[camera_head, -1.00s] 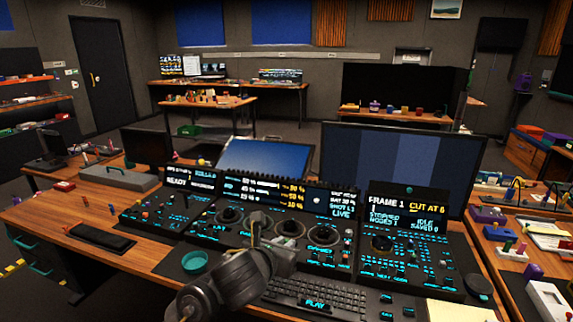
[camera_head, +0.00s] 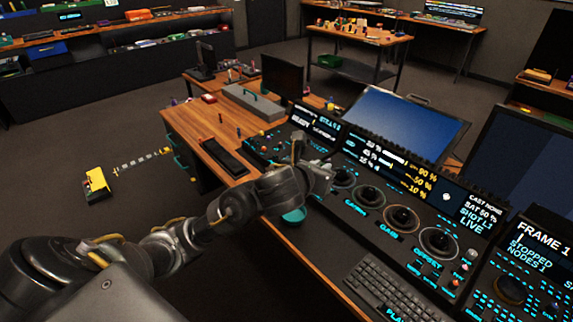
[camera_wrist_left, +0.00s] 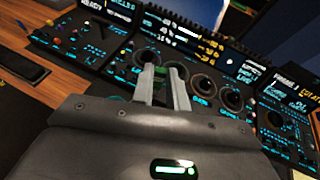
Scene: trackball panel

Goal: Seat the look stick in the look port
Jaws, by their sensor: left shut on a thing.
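My left gripper (camera_head: 324,172) is above the console, by the left trackball (camera_head: 342,180). The left wrist view shows its two fingers (camera_wrist_left: 162,86) close together, pointing at the trackball panel. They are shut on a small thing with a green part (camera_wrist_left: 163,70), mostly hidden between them. I cannot tell for sure that it is the look stick. The left control panel (camera_head: 262,148), with small coloured pieces on it, lies left of the gripper and shows in the left wrist view (camera_wrist_left: 72,45). I cannot single out the look port. My right gripper is out of view.
A teal cup (camera_head: 294,216) stands below my left wrist. A dark tray (camera_head: 224,156) lies left of the console, and a keyboard (camera_head: 375,290) lies in front. Upright screens (camera_head: 385,158) stand along the console's back. The wooden desk (camera_head: 203,128) has bare room at left.

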